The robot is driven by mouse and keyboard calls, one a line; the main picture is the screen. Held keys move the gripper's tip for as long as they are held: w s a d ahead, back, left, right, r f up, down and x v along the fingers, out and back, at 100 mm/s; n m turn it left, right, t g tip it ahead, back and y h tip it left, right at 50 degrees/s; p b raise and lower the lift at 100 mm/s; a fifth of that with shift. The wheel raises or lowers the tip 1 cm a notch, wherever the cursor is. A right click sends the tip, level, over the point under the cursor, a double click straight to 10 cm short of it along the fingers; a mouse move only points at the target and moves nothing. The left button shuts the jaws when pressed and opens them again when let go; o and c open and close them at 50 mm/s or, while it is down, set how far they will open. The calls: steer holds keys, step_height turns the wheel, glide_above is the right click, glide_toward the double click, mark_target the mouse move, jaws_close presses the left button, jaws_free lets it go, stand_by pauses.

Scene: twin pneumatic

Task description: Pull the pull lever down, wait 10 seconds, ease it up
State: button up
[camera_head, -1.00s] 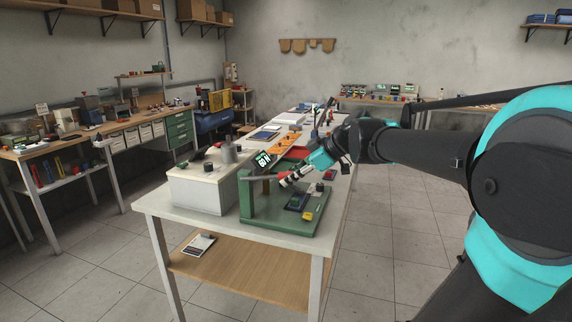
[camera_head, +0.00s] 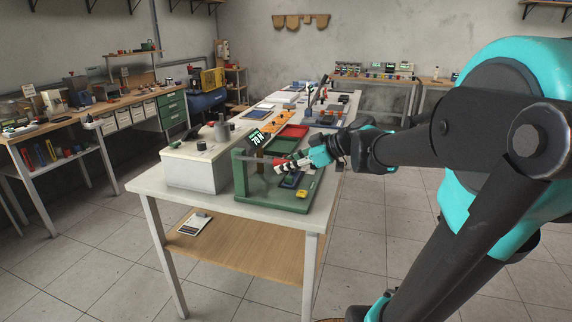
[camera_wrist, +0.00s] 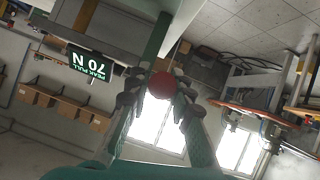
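The pull lever is a thin grey bar ending in a red ball knob (camera_wrist: 161,85), on a green stand (camera_head: 240,180) on the near table. In the wrist view my gripper (camera_wrist: 158,90) has its two fingers on either side of the red knob, apparently closed on it. In the head view my gripper (camera_head: 284,166) is low over the green base, at the lever's right end. The lever bar (camera_head: 252,159) looks about level. A small display (camera_head: 257,137) reads 70 N; in the wrist view the display (camera_wrist: 88,63) appears upside down with "PEAK PULL 70 N".
A white box (camera_head: 192,172) with knobs stands left of the stand. A yellow item (camera_head: 301,194) lies on the green base. A red tray (camera_head: 291,131) and other apparatus sit farther back. Floor is clear right of the table.

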steer(key=o, duration=0.5)
steer(key=v, duration=1.2)
steer(key=shift+s, duration=0.1)
